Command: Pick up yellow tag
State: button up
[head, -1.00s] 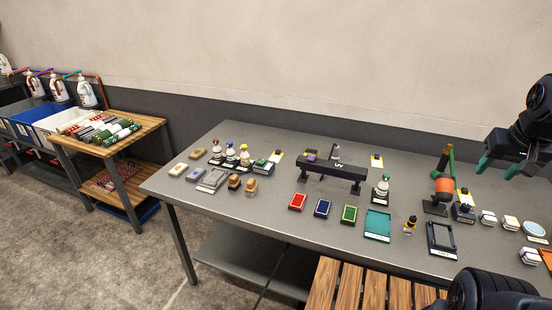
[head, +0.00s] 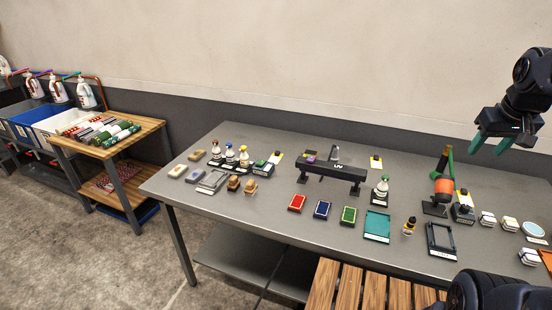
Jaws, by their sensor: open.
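I cannot tell which of these is the yellow tag. My gripper (head: 491,147), with green fingertips, is open and empty above the right back of the table, apart from all of them.
An orange-and-green tool (head: 443,186) stands below and left of my gripper. Red (head: 297,203), blue (head: 322,209) and green (head: 349,215) pads lie along the table's middle. A teal tray (head: 377,227) and a black frame (head: 440,240) lie near the front edge. The left front corner is clear.

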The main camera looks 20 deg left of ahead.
jog(key=w+a+r+n+g, duration=0.1)
jog(key=w+a+r+n, duration=0.2)
jog(key=w+a+n, duration=0.5)
jog(key=w+a+r+n, duration=0.1)
jog(key=w+a+r, duration=0.25)
jog(key=w, duration=0.75)
jog(key=w+a+f+n, duration=0.1)
jog(key=w+a+n, duration=0.4)
jog(key=w+a, duration=0.4)
jog(key=n+g, duration=0.3)
jog(key=n, duration=1.7)
send_over(278, 152)
jog(key=a, duration=0.1)
notch_tip(278, 152, down, 38)
jog(key=shift+w+f, duration=0.1)
jog(key=shift+f, duration=0.05)
jog(key=shift+w+d+f, duration=0.1)
jog(key=shift+d+f, duration=0.05)
jog(key=shift+f, duration=1.2)
jog(key=shift+w+d+f, duration=0.1)
jog(key=shift+d+f, duration=0.05)
jog(key=shift+f, duration=1.2)
jog(key=shift+s, duration=0.1)
grip_shut()
